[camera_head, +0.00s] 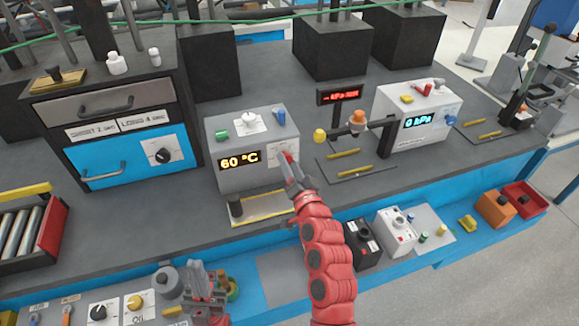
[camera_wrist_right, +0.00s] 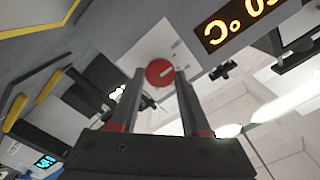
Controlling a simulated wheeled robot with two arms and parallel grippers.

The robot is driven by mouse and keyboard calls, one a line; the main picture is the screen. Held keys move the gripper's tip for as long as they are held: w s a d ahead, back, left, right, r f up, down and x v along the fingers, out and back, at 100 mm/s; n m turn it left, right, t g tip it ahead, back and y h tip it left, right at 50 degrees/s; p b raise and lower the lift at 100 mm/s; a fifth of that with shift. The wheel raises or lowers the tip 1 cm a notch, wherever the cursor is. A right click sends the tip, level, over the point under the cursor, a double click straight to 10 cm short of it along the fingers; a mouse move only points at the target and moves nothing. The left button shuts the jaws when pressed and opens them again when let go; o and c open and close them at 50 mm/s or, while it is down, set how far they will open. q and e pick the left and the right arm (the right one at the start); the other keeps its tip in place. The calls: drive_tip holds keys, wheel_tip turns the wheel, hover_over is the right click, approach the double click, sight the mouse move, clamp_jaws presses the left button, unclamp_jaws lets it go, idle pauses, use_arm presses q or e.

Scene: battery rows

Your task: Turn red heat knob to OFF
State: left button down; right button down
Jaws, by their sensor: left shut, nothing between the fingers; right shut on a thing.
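The red heat knob (camera_wrist_right: 159,72) sits on the front panel of the grey heater box (camera_head: 228,178), right of its lit display (camera_head: 239,160) reading 60 °C. My right gripper (camera_head: 291,170) reaches the knob from the front. In the right wrist view its two fingers (camera_wrist_right: 157,82) stand on either side of the knob, shut on it. A pale pointer line shows on the knob's face. The panel's markings are too small to read. In the head view the fingers cover most of the knob. My left gripper (camera_head: 205,287) is low at the front, shut and empty.
A white box (camera_head: 432,130) reading 0 kPa stands to the right. A drawer cabinet (camera_head: 120,125) with a blue lower drawer stands to the left. A yellow-edged plate (camera_head: 262,206) lies before the heater. Small control boxes (camera_head: 400,230) line the lower front shelf.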

drive_tip(key=shift+f, duration=0.15)
idle(0.3)
drive_tip(key=shift+c, duration=1.9)
unclamp_jaws()
drive_tip(key=p+v, duration=0.2)
drive_tip(key=v, duration=1.5)
drive_tip(key=shift+s, duration=0.25)
drive_tip(key=shift+w+d, duration=0.1)
